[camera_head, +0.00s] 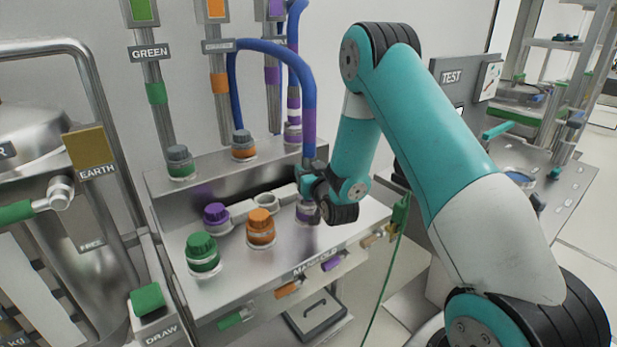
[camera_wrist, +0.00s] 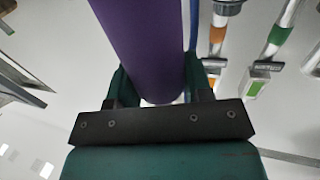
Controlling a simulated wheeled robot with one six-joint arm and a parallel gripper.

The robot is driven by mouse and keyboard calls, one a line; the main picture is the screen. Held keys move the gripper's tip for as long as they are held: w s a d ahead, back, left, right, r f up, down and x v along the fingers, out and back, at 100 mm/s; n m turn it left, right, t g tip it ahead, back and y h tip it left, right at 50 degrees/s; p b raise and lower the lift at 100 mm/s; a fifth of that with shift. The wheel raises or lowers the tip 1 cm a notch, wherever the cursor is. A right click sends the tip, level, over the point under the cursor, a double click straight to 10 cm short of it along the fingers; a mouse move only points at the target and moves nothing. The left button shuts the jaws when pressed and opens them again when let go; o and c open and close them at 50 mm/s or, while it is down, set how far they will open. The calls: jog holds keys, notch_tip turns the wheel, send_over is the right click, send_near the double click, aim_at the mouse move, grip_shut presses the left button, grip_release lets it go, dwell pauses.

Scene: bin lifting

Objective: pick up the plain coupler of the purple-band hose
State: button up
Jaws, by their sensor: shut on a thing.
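The purple-band hose (camera_head: 309,125) is blue with a purple sleeve near its end, and hangs upright above the manifold's right part. My gripper (camera_head: 308,175) is shut around the end of this hose, just below the sleeve. In the wrist view the purple sleeve (camera_wrist: 143,40) runs between the two fingers of my gripper (camera_wrist: 158,88). The coupler is mostly hidden by my gripper and the sleeve, so I cannot tell its shape. A fitting (camera_head: 308,213) shows right below my gripper on the manifold. I cannot tell whether the coupler touches it.
The metal manifold (camera_head: 228,280) carries a green cap (camera_head: 202,252), an orange cap (camera_head: 260,226) and a purple cap (camera_head: 216,216). The hose arches left to an orange-collared port (camera_head: 243,146) at the back. A test panel (camera_head: 453,77) stands behind my arm.

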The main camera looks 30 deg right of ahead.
notch_tip(320, 180, up, 20)
jog(key=p, duration=1.6)
jog(key=shift+a, duration=0.1)
